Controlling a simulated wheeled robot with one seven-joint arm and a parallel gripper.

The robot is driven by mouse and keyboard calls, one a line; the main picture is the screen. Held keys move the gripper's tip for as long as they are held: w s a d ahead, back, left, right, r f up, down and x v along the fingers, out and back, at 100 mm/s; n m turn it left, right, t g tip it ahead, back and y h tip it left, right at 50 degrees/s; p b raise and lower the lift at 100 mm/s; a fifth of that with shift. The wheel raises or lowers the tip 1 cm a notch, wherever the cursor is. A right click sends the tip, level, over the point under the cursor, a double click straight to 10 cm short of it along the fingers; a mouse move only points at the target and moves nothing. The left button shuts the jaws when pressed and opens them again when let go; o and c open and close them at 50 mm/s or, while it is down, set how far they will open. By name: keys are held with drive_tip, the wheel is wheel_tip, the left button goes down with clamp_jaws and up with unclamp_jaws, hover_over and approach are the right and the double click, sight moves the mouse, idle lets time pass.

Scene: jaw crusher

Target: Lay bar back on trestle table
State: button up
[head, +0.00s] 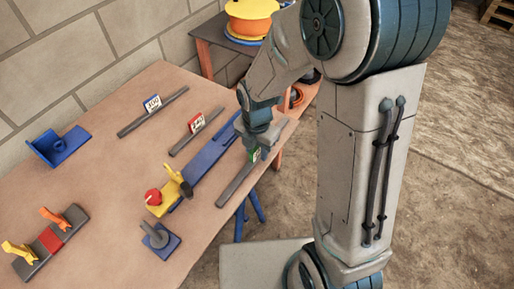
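A dark grey bar (235,187) with a small green tag (255,155) is at the right side of the trestle table (110,150), near its edge. My gripper (257,150) points down at the tagged middle of this bar. The fingers are small and partly merge with the tag and bar, so I cannot tell whether they are closed on it. I also cannot tell whether the bar rests on the tabletop or is slightly above it. Two similar bars lie farther left, one with a blue-and-white tag (152,103), one with a red-and-white tag (196,123).
A long blue fixture (206,160) with a yellow clamp and red knob (153,197) lies just left of the bar. A blue bracket (60,147), a grey-and-red block (50,240) with clamps and a small blue-based post (158,240) also stand on the table. An orange spool (252,20) is behind.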

wheel_tip(320, 180, up, 12)
drive_tip(key=p, duration=0.2)
drive_tip(key=s+d+r+m+t, duration=0.1)
drive_tip(key=s+d+m, duration=0.4)
drive_tip(key=m, duration=0.9)
drive_tip(key=s+d+r+m+t, duration=0.1)
drive_tip(key=s+d+r+m, duration=0.3)
drive_tip(key=m, duration=1)
drive_tip(key=shift+s+d, duration=0.8)
drive_tip(key=shift+s, duration=0.3)
drive_tip(key=shift+r, duration=0.1)
drive_tip(key=shift+m+t, duration=0.3)
drive_tip(key=shift+t, duration=0.1)
wheel_tip(320, 180, up, 5)
drive_tip(key=p, duration=0.3)
drive_tip(key=shift+d+f+p, duration=0.1)
drive_tip(key=shift+f+p, duration=0.1)
drive_tip(key=shift+p, duration=0.2)
